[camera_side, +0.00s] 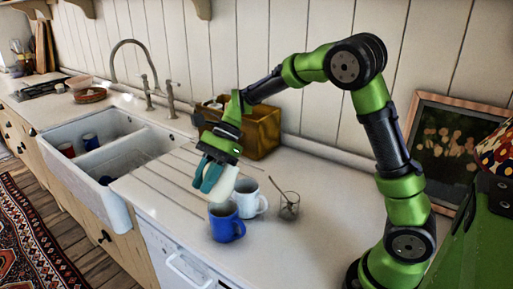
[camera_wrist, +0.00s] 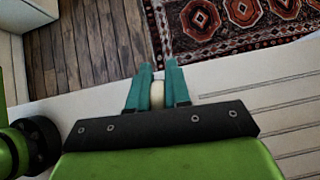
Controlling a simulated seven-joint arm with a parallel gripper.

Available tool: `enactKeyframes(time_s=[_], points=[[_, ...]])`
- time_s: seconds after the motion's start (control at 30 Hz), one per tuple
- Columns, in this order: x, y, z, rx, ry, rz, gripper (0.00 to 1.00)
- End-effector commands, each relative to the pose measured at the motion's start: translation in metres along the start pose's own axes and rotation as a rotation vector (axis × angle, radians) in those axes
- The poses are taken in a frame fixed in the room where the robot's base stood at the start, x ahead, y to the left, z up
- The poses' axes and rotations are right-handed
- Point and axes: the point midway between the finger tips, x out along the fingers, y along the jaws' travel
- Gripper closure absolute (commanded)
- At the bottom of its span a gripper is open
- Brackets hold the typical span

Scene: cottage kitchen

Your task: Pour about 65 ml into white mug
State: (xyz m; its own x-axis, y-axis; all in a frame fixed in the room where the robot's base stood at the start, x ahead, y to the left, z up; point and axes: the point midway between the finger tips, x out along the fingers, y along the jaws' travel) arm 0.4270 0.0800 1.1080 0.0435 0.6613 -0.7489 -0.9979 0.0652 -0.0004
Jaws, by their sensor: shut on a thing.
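My gripper (camera_side: 207,178), with teal fingers, is shut on a pale white container (camera_side: 227,183). The container looks tilted, its lower end toward the mugs; its opening and contents cannot be made out. In the wrist view a small pale part of the container (camera_wrist: 157,95) shows between the fingers (camera_wrist: 158,68). The white mug (camera_side: 252,203) stands upright on the counter, just right of and behind the blue mug (camera_side: 226,227). The held container overlaps the mugs' rims in the side view, so I cannot tell which it is over. No stream of liquid is visible.
A glass with a spoon (camera_side: 288,208) stands right of the white mug. A wooden box (camera_side: 262,132) is behind at the wall. A white double sink (camera_side: 98,160) lies left, with mugs inside. The counter's front edge (camera_side: 160,232) is close to the blue mug.

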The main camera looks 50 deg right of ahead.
Motion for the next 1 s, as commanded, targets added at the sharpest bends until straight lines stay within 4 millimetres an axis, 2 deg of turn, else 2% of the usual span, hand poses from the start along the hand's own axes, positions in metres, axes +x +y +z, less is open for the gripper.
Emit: enactKeyframes(time_s=[0.37,0.57,0.73,1.0], points=[[0.003,0.0,0.005,-0.006,0.068,0.0,1.0],[0.016,0.0,0.016,-0.01,0.222,0.001,1.0],[0.04,0.0,0.014,-0.01,0.39,0.003,1.0],[0.052,0.0,0.02,-0.005,0.608,0.003,1.0]])
